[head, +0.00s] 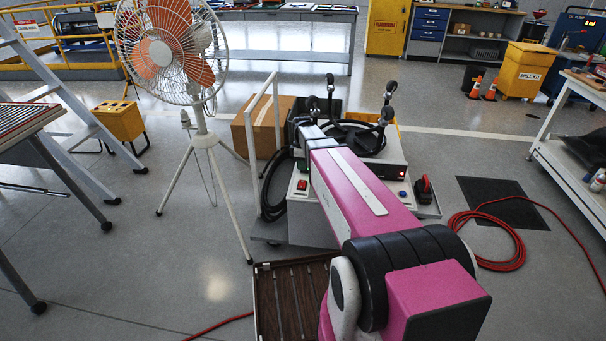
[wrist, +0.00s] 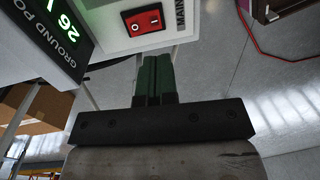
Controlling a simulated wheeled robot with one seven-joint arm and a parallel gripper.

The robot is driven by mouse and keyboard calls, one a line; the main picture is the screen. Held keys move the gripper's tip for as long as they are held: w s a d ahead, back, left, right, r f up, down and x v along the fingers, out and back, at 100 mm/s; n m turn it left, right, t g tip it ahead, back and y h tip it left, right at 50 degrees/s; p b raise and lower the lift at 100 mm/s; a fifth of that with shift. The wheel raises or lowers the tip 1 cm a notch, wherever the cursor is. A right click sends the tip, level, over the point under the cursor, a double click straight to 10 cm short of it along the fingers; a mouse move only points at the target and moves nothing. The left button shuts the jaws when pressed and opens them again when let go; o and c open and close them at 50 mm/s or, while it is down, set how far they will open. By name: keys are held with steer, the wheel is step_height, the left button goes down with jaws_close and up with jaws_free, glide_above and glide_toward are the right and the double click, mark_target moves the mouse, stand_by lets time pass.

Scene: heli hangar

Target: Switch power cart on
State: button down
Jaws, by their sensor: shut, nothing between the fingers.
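The power cart (head: 312,226) stands ahead in the head view, partly covered by my arm. A small red switch (head: 301,185) shows on its pale panel. In the wrist view the red rocker switch (wrist: 143,20), marked O and I, sits on the white panel beside a MAIN label. A lit green display (wrist: 64,22) reading 26 is at its left. My gripper (wrist: 157,58) is shut and empty, its dark green fingertips just below the switch in the picture, near the panel's lower edge. I cannot tell whether they touch the panel. The head view does not clearly show my gripper.
A fan on a tripod (head: 200,135) stands left of the cart, with a cardboard box (head: 262,125) behind. A brown slatted tray (head: 290,300) lies in front. A red hose (head: 500,262) coils on the floor at right, near a dark mat (head: 500,203). A workbench (head: 570,175) stands far right.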

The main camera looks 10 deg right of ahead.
steer(key=shift+s+a+r, duration=0.1)
steer(key=shift+s+r, duration=0.1)
steer(key=shift+r, duration=1.15)
steer(key=shift+s+a+r, duration=0.1)
steer(key=shift+s+r, duration=0.1)
steer(key=shift+r, duration=1.15)
steer(key=shift+d, duration=0.1)
steer(key=s+f+m, duration=0.3)
steer(key=s+m, duration=0.4)
steer(key=s, duration=0.3)
steer(key=s+d+f+m+t, duration=0.1)
steer(key=s+f+m, duration=0.2)
steer(key=s+m, duration=0.4)
steer(key=s, duration=0.2)
steer(key=shift+s+d, duration=0.25)
steer(key=shift+s, duration=0.15)
steer(key=shift+w+f, duration=0.15)
